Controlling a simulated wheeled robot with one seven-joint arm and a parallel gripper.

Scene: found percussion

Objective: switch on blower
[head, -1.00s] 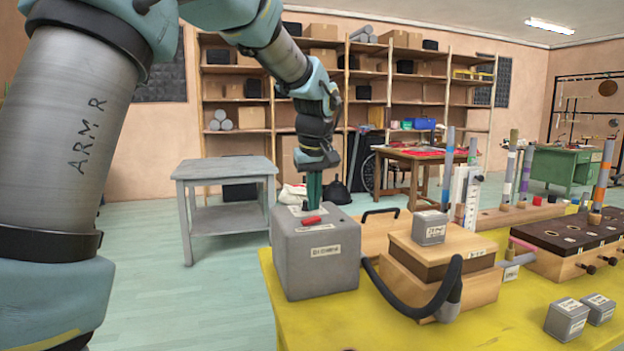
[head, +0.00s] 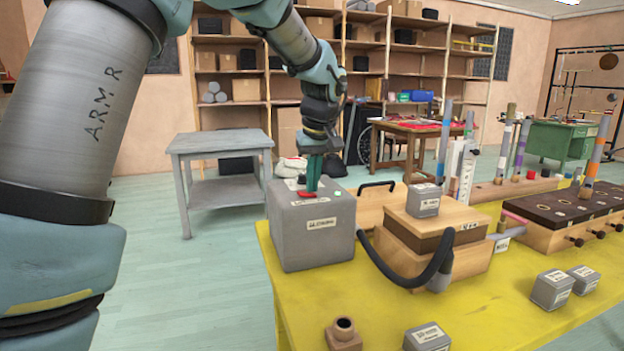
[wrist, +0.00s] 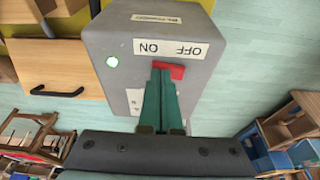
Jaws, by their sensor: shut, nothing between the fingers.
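The blower (head: 312,240) is a grey box at the left end of the yellow table. Its top carries a red switch (wrist: 176,71), beside a label with ON and OFF, upside down in the wrist view. In the head view my gripper (head: 311,188) stands over the box top.
A black hose (head: 410,287) runs in front of a wooden box (head: 465,255) right of the blower. Small grey blocks (head: 551,289) and a brown socket piece (head: 343,335) stand on the yellow table (head: 490,320). A grey side table (head: 220,143) stands behind, left.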

